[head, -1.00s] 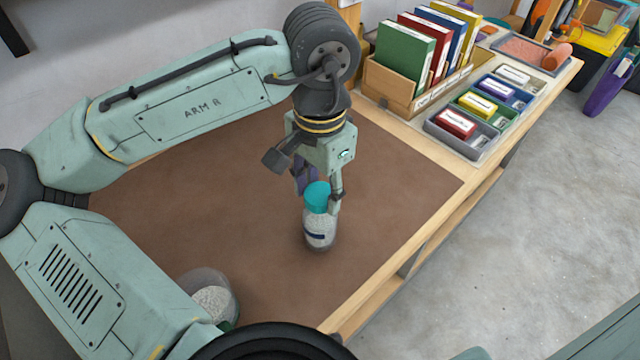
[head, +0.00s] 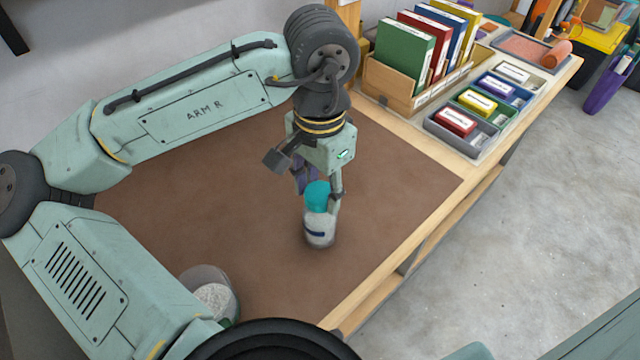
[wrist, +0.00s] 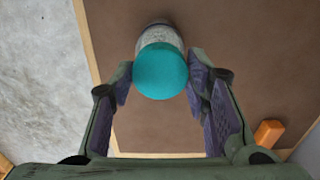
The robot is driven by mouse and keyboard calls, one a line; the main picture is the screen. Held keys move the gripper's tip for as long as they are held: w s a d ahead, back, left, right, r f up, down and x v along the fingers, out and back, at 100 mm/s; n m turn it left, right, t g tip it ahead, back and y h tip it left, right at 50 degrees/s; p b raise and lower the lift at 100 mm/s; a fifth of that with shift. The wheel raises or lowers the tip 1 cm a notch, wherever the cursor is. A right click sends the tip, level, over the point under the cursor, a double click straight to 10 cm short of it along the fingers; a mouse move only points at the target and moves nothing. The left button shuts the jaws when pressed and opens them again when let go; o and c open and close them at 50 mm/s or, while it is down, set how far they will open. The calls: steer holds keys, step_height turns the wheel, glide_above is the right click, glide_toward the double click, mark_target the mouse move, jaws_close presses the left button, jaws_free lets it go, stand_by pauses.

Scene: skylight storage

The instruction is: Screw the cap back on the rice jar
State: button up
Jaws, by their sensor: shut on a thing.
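The rice jar (head: 320,231) is clear with pale contents and a dark label. It stands roughly upright on the brown mat, near the mat's right side. The teal cap (head: 317,194) sits on top of the jar, with no clear gap between them; the thread is hidden. My gripper (head: 318,197) points down and is shut on the cap, one finger on each side near its lower edge. In the wrist view, the round cap (wrist: 161,72) lies between the fingertips, and the jar body (wrist: 160,33) shows beyond it.
A clear round container of white grains (head: 213,299) stands at lower left, partly behind my arm. A wooden box of folders (head: 390,84) and a tray of small coloured boxes (head: 468,128) stand at back right. An orange block (wrist: 267,133) shows in the wrist view. The mat (head: 400,180) is mostly clear.

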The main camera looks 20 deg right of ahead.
steer(key=shift+f+b, duration=0.35)
steer(key=shift+f, duration=0.4)
stand_by(0.5)
steer(key=o, duration=1.2)
steer(key=shift+o, duration=0.2)
steer(key=shift+c, duration=0.8)
